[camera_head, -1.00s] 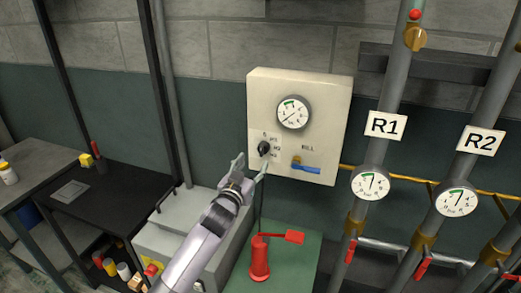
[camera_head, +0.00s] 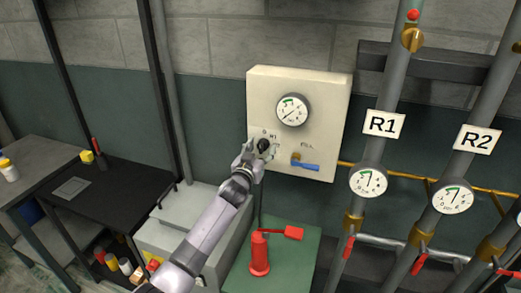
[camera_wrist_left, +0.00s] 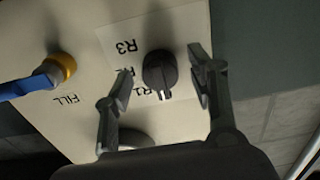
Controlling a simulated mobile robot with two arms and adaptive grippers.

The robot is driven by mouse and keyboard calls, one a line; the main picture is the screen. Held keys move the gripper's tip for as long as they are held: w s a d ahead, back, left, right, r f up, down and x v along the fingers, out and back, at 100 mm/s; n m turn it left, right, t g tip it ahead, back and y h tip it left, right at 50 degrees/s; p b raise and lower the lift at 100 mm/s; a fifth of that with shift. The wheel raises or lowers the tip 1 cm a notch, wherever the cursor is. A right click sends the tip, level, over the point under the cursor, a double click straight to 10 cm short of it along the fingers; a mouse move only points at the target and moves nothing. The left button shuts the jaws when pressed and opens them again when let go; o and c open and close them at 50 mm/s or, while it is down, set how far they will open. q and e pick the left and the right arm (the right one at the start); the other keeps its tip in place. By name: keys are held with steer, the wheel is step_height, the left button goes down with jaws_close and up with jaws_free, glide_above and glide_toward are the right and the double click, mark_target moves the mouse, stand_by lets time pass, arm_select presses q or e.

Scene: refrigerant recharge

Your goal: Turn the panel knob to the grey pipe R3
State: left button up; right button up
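The black panel knob (camera_head: 264,146) sits on the cream panel (camera_head: 335,100), below the panel's round gauge (camera_head: 292,110). In the left wrist view the knob (camera_wrist_left: 159,72) lies between the two fingers of my left gripper (camera_wrist_left: 160,80), with a gap on each side. The gripper is open around it. A white label with R3 and R1 shows around the knob; the middle mark is partly hidden by a finger. In the head view my left gripper (camera_head: 258,150) is at the panel and covers part of the label. My right gripper is not in view.
A blue-handled FILL valve (camera_head: 304,165) is right of the knob. Pipes labelled R1 (camera_head: 383,124) and R2 (camera_head: 477,139) stand further right with gauges and red-handled valves. A red pump-like object (camera_head: 260,254) stands on a green surface (camera_head: 300,268) below the panel.

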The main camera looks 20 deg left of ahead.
arm_select(q)
steer(key=c, duration=1.1)
